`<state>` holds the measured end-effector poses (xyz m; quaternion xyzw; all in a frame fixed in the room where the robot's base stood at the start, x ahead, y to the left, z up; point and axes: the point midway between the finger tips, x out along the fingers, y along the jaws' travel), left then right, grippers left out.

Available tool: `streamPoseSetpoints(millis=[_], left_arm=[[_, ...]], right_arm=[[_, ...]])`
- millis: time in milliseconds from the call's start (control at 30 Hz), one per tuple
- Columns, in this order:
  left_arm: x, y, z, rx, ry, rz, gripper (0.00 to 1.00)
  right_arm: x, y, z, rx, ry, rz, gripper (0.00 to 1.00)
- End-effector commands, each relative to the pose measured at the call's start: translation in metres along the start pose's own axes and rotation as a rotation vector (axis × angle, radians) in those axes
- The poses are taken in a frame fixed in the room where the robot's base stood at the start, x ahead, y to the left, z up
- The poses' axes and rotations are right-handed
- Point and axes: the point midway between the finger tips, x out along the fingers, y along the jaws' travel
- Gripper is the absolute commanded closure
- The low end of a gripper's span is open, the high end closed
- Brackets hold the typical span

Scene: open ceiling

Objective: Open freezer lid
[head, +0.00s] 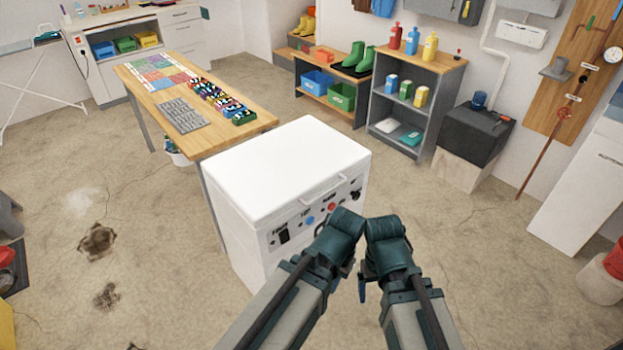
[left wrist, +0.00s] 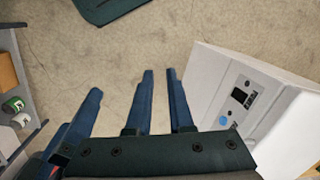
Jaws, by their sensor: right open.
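The white chest freezer (head: 235,225) stands on the floor in front of me, and its lid (head: 290,160) lies shut. A pale handle (head: 325,188) is at the lid's front edge, above a panel with a dark switch and coloured knobs. In the left wrist view, the freezer (left wrist: 208,82) is at the right with part of its panel. My left gripper (left wrist: 160,73) is open and empty, with floor showing between its fingers. My right gripper (head: 363,285) is open beside it, in front of the freezer's panel side; its fingers are mostly hidden in the head view.
A grey shelf (head: 425,85) with bottles and a dark box (head: 476,135) on a pale block are at back right.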

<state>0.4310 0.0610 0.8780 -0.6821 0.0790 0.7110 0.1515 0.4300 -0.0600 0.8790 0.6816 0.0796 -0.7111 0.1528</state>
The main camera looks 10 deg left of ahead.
Motion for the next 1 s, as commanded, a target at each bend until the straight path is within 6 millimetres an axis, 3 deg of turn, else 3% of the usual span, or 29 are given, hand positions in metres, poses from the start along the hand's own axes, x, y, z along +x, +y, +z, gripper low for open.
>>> streamPoseSetpoints(millis=[33,133,167,667,867,1000], left_arm=[[0.014,-0.001,-0.002,-0.006,0.002,0.002,0.69],[0.044,-0.005,-0.006,-0.028,0.008,0.009,0.51],[0.055,-0.007,-0.007,-0.036,0.01,0.012,0.5],[0.226,-0.044,-0.034,-0.189,0.079,0.067,0.5],[0.287,-0.053,-0.058,-0.253,0.164,0.114,0.5],[0.319,-0.054,-0.086,-0.301,0.275,0.169,0.5]], right_arm=[[0.014,-0.001,-0.001,0.0,0.0,0.0,0.17],[0.043,-0.004,-0.003,-0.001,0.0,0.001,0.17],[0.054,-0.005,-0.003,-0.001,0.0,0.001,0.17],[0.22,-0.02,-0.013,-0.006,0.002,0.005,0.17],[0.282,-0.026,-0.017,-0.008,0.002,0.007,0.17],[0.319,-0.029,-0.019,-0.009,0.002,0.008,0.17]])
